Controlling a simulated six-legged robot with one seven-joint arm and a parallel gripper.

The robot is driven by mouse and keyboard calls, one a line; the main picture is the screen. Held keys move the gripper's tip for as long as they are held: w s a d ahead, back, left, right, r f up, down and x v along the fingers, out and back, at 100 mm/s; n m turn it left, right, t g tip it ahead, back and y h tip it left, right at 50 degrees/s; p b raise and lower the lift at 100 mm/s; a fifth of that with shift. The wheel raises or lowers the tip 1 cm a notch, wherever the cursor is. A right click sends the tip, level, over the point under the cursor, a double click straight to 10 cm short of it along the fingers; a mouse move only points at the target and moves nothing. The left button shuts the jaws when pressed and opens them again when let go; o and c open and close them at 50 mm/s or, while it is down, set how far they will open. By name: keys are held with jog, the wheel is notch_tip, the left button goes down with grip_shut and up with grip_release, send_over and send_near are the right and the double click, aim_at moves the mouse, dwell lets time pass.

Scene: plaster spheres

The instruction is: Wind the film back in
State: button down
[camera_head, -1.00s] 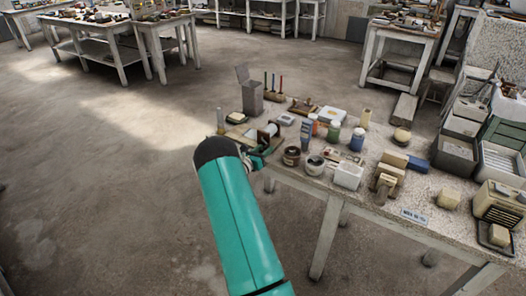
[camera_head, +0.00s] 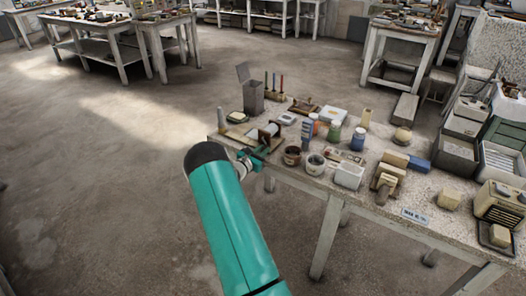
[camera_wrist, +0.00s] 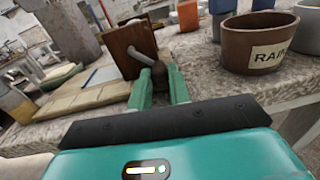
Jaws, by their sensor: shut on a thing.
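A small brown wooden box (camera_wrist: 128,45) with a grey crank arm (camera_wrist: 140,60) on its near side stands on a pale board in the wrist view. A dark round knob (camera_wrist: 169,76) is at the crank's end. My gripper (camera_wrist: 160,84) is shut on this knob, one green finger on each side. In the head view my gripper (camera_head: 257,155) is at the table's near left edge, beside the winder with its pale roll (camera_head: 268,131). The film itself cannot be made out clearly; the box hides what lies behind it.
A brown pot (camera_wrist: 255,45) with a lettered label stands right of the knob, close to my gripper. A grey metal box (camera_head: 253,97) stands behind the winder. Jars and small blocks crowd the speckled table (camera_head: 405,214) to the right; the floor at left is open.

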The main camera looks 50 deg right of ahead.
jog(key=c, duration=1.3)
grip_release()
jog(key=shift+a, duration=0.1)
jog(key=a, duration=1.3)
jog(key=shift+s+a+r, duration=0.15)
jog(key=shift+a, duration=0.2)
